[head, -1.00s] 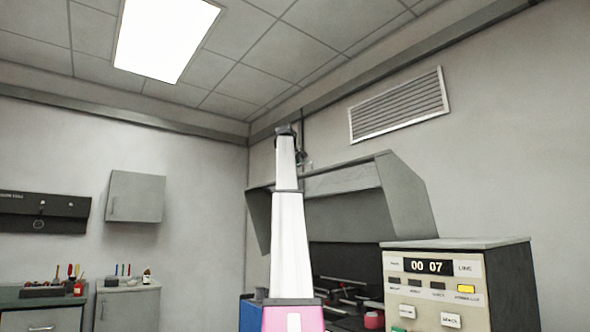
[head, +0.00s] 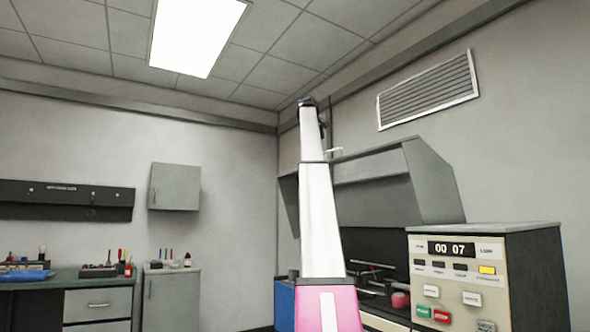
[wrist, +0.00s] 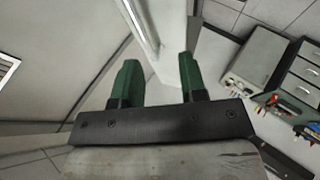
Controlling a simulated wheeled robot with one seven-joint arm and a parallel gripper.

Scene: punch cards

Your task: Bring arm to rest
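My gripper (wrist: 158,78) shows in the wrist view, with two green fingers spread apart and nothing between them. The gripper is open and empty. In the head view my white and pink arm (head: 320,220) stands almost straight up in front of the hooded bench. The gripper itself cannot be made out at its top there. The wrist view looks across tilted walls and ceiling.
A grey hood (head: 425,185) hangs on the wall behind the arm. A control cabinet (head: 535,270) reading 00 07 stands at the right. A wall cabinet (head: 175,187), a tool rail (head: 60,198) and a counter (head: 65,281) with small items are at the left. The air around the gripper looks clear.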

